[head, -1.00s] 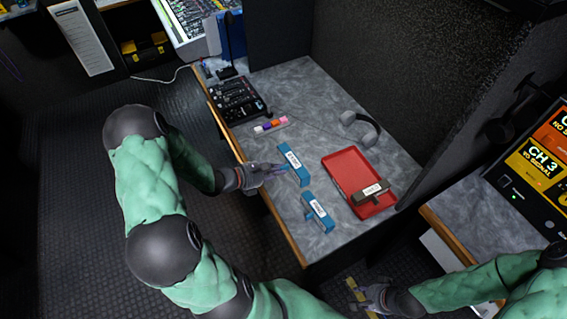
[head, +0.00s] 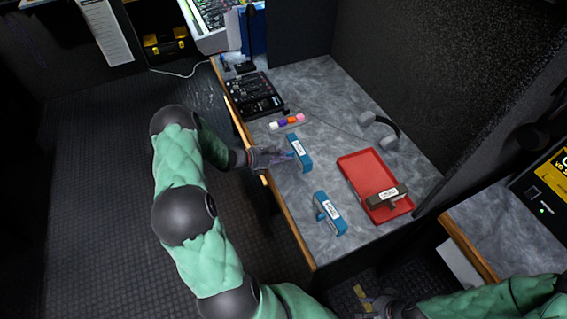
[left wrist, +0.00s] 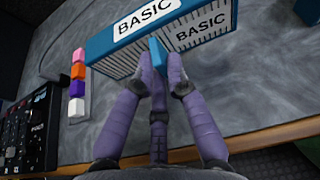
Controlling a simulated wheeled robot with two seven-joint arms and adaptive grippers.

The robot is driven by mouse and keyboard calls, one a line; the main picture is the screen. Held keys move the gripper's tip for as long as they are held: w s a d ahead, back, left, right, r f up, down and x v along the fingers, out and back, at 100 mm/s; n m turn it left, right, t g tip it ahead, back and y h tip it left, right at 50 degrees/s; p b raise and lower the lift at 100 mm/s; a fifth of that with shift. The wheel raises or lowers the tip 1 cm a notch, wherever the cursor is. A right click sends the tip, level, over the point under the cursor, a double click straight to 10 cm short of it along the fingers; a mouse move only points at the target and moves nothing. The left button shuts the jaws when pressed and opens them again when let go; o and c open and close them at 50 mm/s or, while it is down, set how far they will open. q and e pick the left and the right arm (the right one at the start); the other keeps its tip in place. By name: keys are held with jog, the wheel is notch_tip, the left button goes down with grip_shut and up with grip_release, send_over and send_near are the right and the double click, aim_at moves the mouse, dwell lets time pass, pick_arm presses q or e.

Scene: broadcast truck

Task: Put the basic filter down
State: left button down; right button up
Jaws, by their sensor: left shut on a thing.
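The basic filter (head: 302,153) is a blue block with a white label reading BASIC in the left wrist view (left wrist: 205,27). It stands over the left part of the grey desk. My left gripper (head: 287,158) is shut on the small blue tab of the filter; in the left wrist view its purple fingers (left wrist: 160,72) close on that tab from both sides. I cannot tell whether the filter's underside touches the desk. My right gripper (head: 378,305) is low in the head view, off the desk; its fingers are too small and dark to judge.
A second blue block (head: 329,212) with a label lies nearer on the desk (head: 345,92). A red tray (head: 357,165) holds a grey-brown labelled block (head: 386,196). Coloured cubes (head: 287,121), a black mixer (head: 254,95) and headphones (head: 380,129) are farther back.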

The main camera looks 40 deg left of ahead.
aim_at(284, 166)
pick_arm(q)
jog(key=shift+w+a+f, duration=0.35)
jog(key=shift+w+f, duration=0.1)
jog(key=shift+f, duration=0.2)
notch_tip(284, 166, down, 3)
jog(key=shift+a+f+b, duration=0.1)
jog(key=shift+f+b, duration=0.05)
jog(key=shift+b, duration=0.9)
jog(key=c, duration=1.7)
grip_release()
jog(key=shift+f, duration=0.1)
jog(key=shift+o, duration=0.9)
jog(key=shift+r, duration=0.2)
